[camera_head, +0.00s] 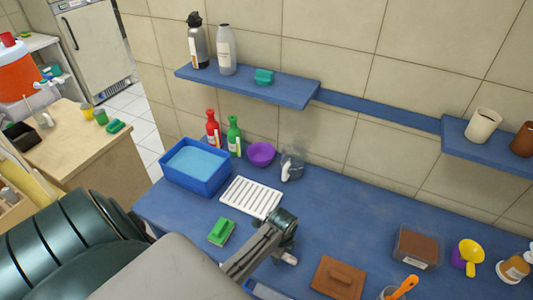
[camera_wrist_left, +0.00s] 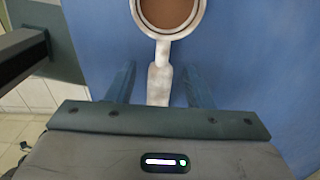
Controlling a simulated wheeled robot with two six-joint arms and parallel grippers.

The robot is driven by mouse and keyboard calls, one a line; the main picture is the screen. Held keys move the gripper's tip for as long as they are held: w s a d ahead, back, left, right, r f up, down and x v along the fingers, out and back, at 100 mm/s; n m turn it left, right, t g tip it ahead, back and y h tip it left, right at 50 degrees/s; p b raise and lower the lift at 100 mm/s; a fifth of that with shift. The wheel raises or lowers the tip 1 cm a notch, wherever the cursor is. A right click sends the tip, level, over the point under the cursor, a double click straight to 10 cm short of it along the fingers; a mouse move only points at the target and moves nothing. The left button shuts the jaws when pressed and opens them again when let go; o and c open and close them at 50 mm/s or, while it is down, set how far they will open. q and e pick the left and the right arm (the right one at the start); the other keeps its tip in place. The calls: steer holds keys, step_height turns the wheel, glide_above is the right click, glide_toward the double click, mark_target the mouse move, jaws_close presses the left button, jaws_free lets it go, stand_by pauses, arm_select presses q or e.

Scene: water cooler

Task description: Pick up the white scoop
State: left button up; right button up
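The white scoop (camera_wrist_left: 158,80) shows in the left wrist view, with a round white rim around a brown inside at the top edge. Its straight white handle points down toward my gripper. My left gripper (camera_wrist_left: 160,85) is open, with one finger on each side of the handle and a gap on both sides. In the head view my left arm reaches in from the lower left to the blue counter (camera_head: 335,215). There I cannot make out the scoop clearly; my arm and gripper cover much of that spot. My right gripper is not in view.
Near the arm are a green sponge (camera_head: 221,231), a white slatted rack (camera_head: 252,197), and a brown block (camera_head: 338,278). A blue basin (camera_head: 195,168), bottles (camera_head: 234,136), a purple bowl (camera_head: 261,154) and a clear pitcher (camera_head: 292,165) stand behind. A brown-filled container (camera_head: 417,246) is right.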

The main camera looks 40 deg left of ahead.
arm_select(q)
jaws_close()
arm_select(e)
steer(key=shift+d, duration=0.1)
arm_select(q)
steer(key=shift+r, duration=0.2)
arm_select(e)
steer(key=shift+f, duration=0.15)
